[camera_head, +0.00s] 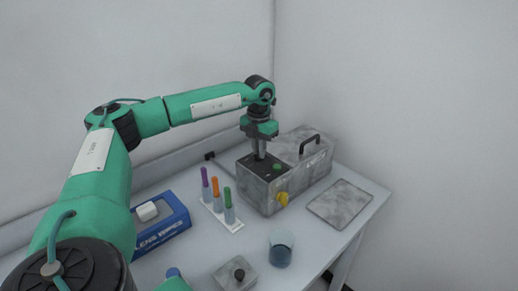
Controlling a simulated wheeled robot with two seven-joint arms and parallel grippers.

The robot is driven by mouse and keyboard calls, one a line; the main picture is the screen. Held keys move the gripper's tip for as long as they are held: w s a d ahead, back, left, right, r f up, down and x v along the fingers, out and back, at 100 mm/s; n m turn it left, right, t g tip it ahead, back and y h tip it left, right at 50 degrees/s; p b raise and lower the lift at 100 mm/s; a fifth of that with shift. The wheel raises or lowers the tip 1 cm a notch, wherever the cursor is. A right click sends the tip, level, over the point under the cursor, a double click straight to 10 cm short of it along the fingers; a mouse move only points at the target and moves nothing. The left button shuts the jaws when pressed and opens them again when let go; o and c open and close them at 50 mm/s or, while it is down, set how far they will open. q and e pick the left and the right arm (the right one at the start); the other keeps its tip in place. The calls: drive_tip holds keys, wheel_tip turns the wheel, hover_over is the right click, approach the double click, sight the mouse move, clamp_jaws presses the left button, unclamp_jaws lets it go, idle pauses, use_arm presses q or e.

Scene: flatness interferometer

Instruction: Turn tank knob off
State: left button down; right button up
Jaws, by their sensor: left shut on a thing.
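The tank (305,173) is a grey, mottled box with a black handle on its lid, standing at the back of the table. It has a dark top panel with a green button (277,167) and a yellow knob (282,199) on its front. My left gripper (260,157) points down over the dark panel, left of the green button. Its fingers are close together, shut on a small part at the panel that I take for the tank knob. The fingers hide this part, and its turn position cannot be seen. My right gripper is not in view.
Left of the tank is a white rack (233,226) with purple, orange and green capped tubes. A blue wipes box (162,222), a beaker of dark liquid (281,248) and a grey block with a black knob (237,275) stand nearer. A flat grey plate (340,204) lies right.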

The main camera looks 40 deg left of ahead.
use_arm(q)
drive_tip(key=shift+m, duration=2)
drive_tip(key=m, duration=0.2)
drive_tip(key=shift+m+p, duration=0.3)
drive_tip(key=shift+m, duration=0.1)
drive_tip(key=m, duration=0.2)
drive_tip(key=shift+m, duration=0.3)
drive_tip(key=m, duration=0.2)
drive_tip(key=shift+m, duration=0.4)
drive_tip(key=m, duration=0.2)
drive_tip(key=shift+m, duration=2.9)
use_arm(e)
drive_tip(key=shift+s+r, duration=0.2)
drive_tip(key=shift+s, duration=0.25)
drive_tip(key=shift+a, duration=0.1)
